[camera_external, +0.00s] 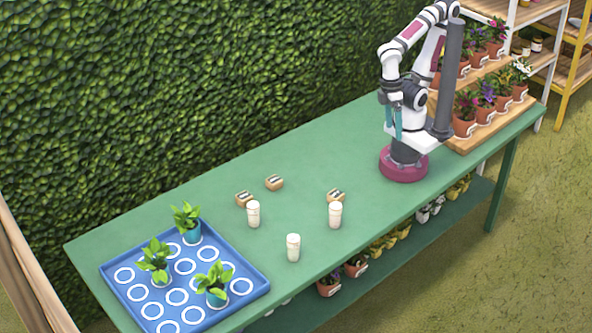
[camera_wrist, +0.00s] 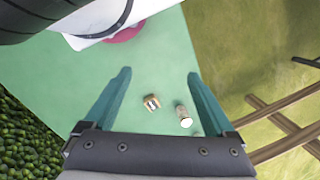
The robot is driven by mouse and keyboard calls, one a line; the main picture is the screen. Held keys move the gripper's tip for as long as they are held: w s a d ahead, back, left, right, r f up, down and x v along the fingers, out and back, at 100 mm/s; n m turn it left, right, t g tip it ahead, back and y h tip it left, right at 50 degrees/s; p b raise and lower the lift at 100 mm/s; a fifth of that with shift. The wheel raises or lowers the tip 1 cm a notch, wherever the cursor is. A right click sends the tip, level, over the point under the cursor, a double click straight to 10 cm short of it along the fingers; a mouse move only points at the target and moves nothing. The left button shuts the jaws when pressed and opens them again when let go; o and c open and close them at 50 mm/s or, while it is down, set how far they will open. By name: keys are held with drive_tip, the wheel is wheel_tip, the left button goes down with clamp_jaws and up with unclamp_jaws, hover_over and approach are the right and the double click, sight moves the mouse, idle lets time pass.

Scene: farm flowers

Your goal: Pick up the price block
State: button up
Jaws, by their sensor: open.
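Three small wooden price blocks with dark-and-white markings lie on the green table: one at the left (camera_external: 244,199), one behind it (camera_external: 275,183), and one at the right (camera_external: 335,196), partly hidden by a white cylinder. My gripper (camera_external: 394,124) is high above the table near my base, its teal fingers pointing down, open and empty. In the wrist view my gripper (camera_wrist: 159,74) has its fingers wide apart. One price block (camera_wrist: 151,102) shows between them, well below and not touched.
White capped cylinders (camera_external: 253,214), (camera_external: 293,247), (camera_external: 335,215) stand near the blocks; one cylinder (camera_wrist: 184,117) shows in the wrist view. A blue tray (camera_external: 232,256) with potted seedlings is at the left. A wooden flower stand (camera_external: 478,137) is at the right.

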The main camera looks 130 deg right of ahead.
drive_tip(key=n+h, duration=0.2)
drive_tip(key=n, duration=2.2)
hover_over(336, 194)
wheel_tip(336, 194, down, 5)
drive_tip(key=shift+n, duration=0.4)
wheel_tip(336, 194, down, 16)
drive_tip(key=shift+r, duration=0.15)
drive_tip(key=c, duration=1.4)
drive_tip(key=shift+r, duration=0.1)
